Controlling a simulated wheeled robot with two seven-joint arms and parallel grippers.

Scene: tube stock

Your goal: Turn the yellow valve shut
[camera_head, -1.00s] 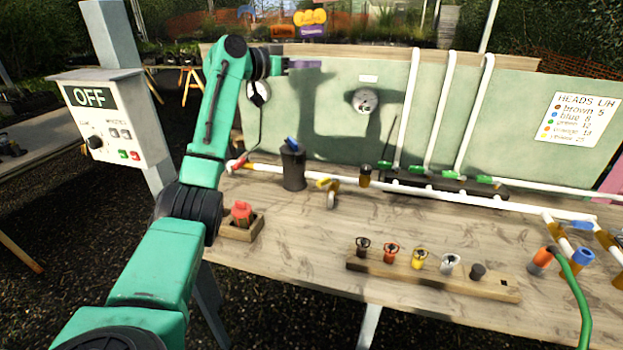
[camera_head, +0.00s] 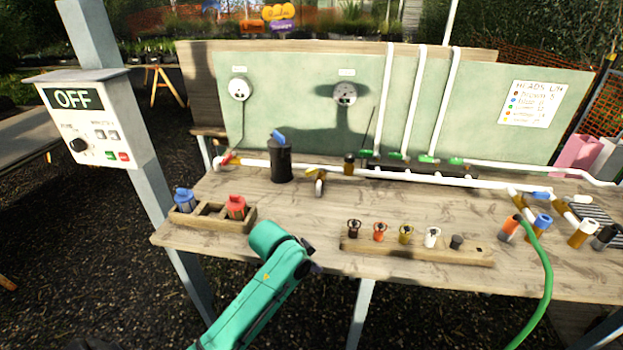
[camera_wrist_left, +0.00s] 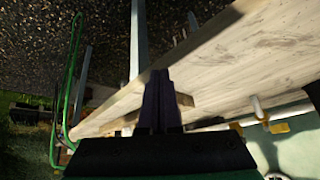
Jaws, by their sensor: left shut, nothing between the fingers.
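The yellow valve (camera_head: 319,174) has a small yellow handle and sits on the white pipe at the back of the workbench, right of a black cylinder. My left gripper (camera_head: 314,268) is near the bench's front edge, low in the head view and well apart from the valve. Its fingers are small there and partly hidden by the wrist. In the left wrist view my left gripper (camera_wrist_left: 161,98) shows its dark fingers together, with nothing between them. That view also shows yellow pieces by a white pipe at the right; I cannot tell which is the valve. My right gripper is not in view.
A black filter cylinder (camera_head: 280,160) with a blue top stands beside the valve. A wooden rack (camera_head: 420,252) of coloured heads lies along the front. A wooden tray (camera_head: 208,222) holds blue and red pieces. A control box (camera_head: 98,120) reads OFF. Bare bench lies between rack and pipe.

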